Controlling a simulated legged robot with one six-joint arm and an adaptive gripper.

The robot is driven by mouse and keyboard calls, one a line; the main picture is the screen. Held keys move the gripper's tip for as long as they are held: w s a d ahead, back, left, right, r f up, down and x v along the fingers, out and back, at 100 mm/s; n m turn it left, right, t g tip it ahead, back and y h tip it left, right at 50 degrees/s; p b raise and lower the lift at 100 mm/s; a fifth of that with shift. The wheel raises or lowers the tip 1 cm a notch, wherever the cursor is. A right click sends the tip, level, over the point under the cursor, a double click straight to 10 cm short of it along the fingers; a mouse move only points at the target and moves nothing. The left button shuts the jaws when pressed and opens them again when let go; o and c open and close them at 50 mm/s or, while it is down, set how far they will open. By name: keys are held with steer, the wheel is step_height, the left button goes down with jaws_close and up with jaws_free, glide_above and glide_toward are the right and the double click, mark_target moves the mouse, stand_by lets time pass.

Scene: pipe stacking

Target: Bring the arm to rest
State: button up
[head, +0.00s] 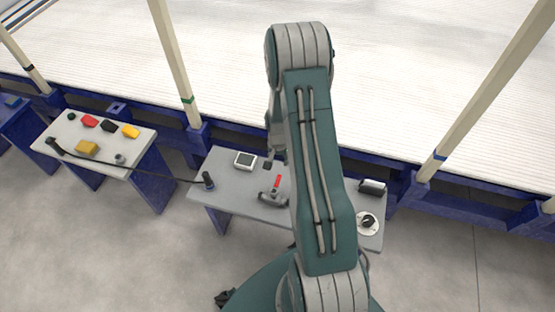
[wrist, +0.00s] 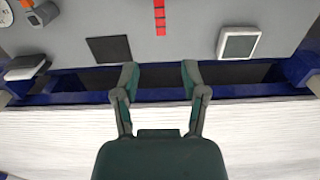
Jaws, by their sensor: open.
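My arm (head: 322,165) rises from the bottom of the head view and bends at its grey upper joint, in front of the grey table (head: 228,193). My gripper (wrist: 160,78) shows in the wrist view with its two green fingers apart and nothing between them. It points toward the table's edge and the blue beam, over the white ribbed surface. In the head view the fingers are mostly hidden behind the arm. A red strip (wrist: 160,17) lies on the table, beyond the fingertips in the wrist view.
The table holds a white-framed device (head: 245,161), a black square (wrist: 109,49), a dark box (head: 372,188) and a white dial (head: 367,222). A second table (head: 75,135) with coloured blocks stands left. Pale posts (head: 175,65) rise from the blue beam. Floor at lower right is clear.

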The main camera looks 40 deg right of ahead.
steer(key=s+a+r+n+t, duration=0.15)
steer(key=a+r, duration=0.25)
steer(key=r, duration=0.5)
steer(key=a+r+n, duration=0.2)
steer(key=a+r, duration=0.1)
steer(key=r, duration=0.6)
steer(key=a+r+n+t, duration=0.15)
steer(key=a+r, duration=0.25)
steer(key=r, duration=0.5)
steer(key=s+a+r+n+t, duration=0.1)
steer(key=s+a+r+n, duration=0.1)
steer(key=s+a+r, duration=0.1)
steer(key=s+a+r+n, duration=0.1)
steer(key=s+a+r, duration=0.2)
steer(key=s+r, duration=0.2)
steer(key=s+a+r+n+t, duration=0.1)
steer(key=s+a+r+n, duration=0.1)
steer(key=s, duration=0.7)
step_height(320, 180, up, 2)
steer(key=shift+a+r+n+t, duration=0.1)
steer(key=shift+a+n+t, duration=0.2)
steer(key=shift+a, duration=0.25)
